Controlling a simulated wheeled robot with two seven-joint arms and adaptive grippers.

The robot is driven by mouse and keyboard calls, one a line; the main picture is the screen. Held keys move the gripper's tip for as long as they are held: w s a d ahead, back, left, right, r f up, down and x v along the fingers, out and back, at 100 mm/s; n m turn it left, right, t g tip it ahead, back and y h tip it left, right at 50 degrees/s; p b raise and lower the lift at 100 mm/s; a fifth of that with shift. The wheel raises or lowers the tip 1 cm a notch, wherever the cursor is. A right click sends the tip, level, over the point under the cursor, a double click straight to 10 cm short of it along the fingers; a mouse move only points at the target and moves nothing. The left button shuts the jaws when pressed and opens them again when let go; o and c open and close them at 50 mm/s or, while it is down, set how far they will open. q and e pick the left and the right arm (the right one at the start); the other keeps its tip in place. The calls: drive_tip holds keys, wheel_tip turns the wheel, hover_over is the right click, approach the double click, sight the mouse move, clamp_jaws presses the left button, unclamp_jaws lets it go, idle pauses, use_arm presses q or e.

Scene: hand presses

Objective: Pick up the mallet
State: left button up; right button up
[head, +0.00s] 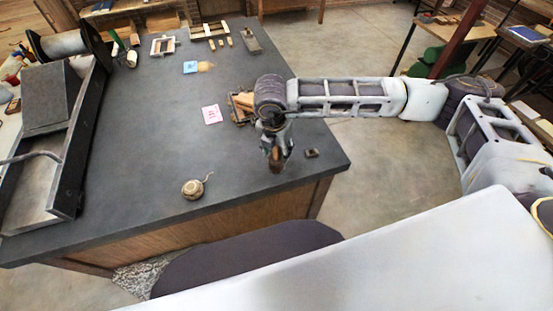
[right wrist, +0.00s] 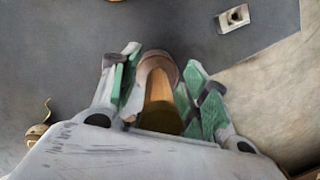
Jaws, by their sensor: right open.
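The mallet (right wrist: 158,88) shows between my fingers in the right wrist view, with a dark brown rounded end and a lighter wooden part nearer the palm. In the head view its brown end (head: 276,166) shows just below the fingertips, near the table's right front corner. My right gripper (head: 276,154) points down over it. It is open, with the green-padded fingers (right wrist: 160,85) on either side of the mallet and a narrow gap visible. Much of the mallet is hidden by the gripper and wrist. My left gripper is in neither view.
A small dark block (head: 312,153) lies right of the gripper near the table edge. A ball of twine (head: 193,189) sits front left. A large press (head: 60,130) fills the left side.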

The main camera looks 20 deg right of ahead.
drive_tip(key=shift+c, duration=0.3)
clamp_jaws()
drive_tip(key=shift+r, duration=0.15)
drive_tip(key=shift+r+b, duration=0.9)
drive_tip(key=shift+r, duration=4)
